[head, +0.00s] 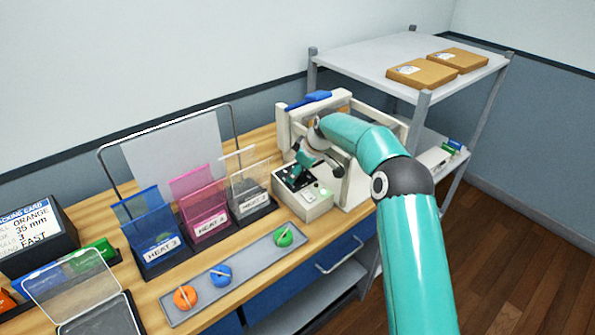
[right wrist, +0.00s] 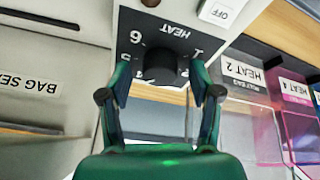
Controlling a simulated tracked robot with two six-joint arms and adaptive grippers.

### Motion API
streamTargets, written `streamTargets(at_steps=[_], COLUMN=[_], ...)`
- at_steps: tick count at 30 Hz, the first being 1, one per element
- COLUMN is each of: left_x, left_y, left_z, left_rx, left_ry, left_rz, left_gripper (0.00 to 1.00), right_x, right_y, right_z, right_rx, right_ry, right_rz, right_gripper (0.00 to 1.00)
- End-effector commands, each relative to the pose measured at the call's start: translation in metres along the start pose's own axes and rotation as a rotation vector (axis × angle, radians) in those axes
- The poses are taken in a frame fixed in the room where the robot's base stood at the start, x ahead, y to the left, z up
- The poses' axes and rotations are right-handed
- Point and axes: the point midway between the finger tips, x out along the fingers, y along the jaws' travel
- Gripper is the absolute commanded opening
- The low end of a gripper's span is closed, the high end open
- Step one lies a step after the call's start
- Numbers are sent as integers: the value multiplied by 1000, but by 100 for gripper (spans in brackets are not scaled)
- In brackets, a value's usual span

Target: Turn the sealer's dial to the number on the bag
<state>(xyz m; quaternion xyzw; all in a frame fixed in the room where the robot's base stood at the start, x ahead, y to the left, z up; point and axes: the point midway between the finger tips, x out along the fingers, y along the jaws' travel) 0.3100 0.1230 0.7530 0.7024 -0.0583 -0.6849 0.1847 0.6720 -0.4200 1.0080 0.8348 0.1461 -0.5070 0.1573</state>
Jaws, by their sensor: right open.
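The sealer (head: 335,195) is a pale machine on the wooden bench, with a dark control panel. Its black dial (right wrist: 160,70) shows in the right wrist view under the word HEAT, which is upside down, with numerals around it. My right gripper (head: 292,180) is at this panel. In the right wrist view its open fingers (right wrist: 161,82) stand on either side of the dial; I cannot tell whether they touch it. The dial's pointer is unclear. Bag holders read HEAT 3 on blue (head: 160,248), HEAT 4 on pink (head: 208,222) and HEAT 2 on clear (head: 252,200). My left gripper is out of view.
A grey tray (head: 250,262) in front holds orange, blue and green round pieces. A packing card (head: 30,225) stands at the far left, near an open clear case (head: 75,290). A shelf rack (head: 375,65) with cardboard boxes stands behind on the right.

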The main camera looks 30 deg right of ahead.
Motion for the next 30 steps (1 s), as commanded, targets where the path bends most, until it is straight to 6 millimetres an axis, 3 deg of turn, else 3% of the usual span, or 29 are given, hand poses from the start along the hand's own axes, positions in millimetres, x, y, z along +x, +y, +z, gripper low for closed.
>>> streamTargets(at_steps=[8,21,30], left_x=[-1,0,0], left_y=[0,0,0], left_z=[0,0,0], left_rx=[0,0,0], left_ry=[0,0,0], left_rz=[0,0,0], left_gripper=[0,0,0], right_x=[-11,-92,-118], right_y=[0,0,0], right_z=[-1,0,0], right_rx=[0,0,0], right_ry=[1,2,0], right_rz=[1,2,0], right_gripper=[63,63,63])
